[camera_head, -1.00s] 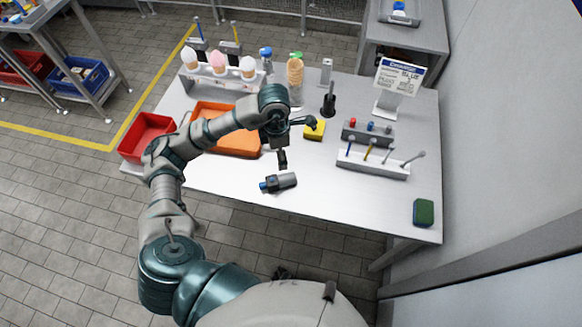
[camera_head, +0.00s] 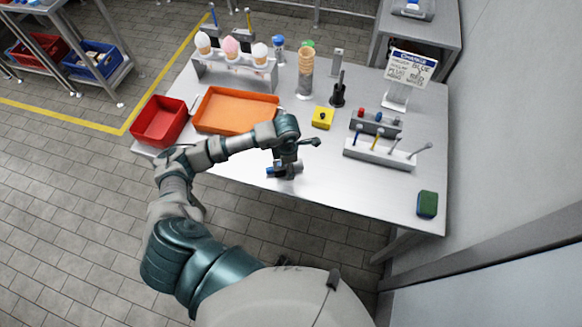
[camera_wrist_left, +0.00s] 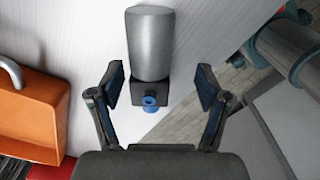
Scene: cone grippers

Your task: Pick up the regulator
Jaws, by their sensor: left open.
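The regulator is a grey cylinder with a dark end block and a blue knob. It lies on the white table near the front edge, partly hidden by my arm in the head view (camera_head: 277,172). In the left wrist view the regulator (camera_wrist_left: 150,45) has its knob end between the two spread fingers of my left gripper (camera_wrist_left: 159,86), with a gap on each side. In the head view my left gripper (camera_head: 291,166) is low over it. The left gripper is open and holds nothing. My right gripper is not in view.
An orange tray (camera_head: 236,124) and a red bin (camera_head: 160,136) are left of my arm. A yellow block (camera_head: 322,118), a white tool rack (camera_head: 380,155) and a green sponge (camera_head: 427,204) are to the right. A cone holder (camera_head: 232,74) stands behind.

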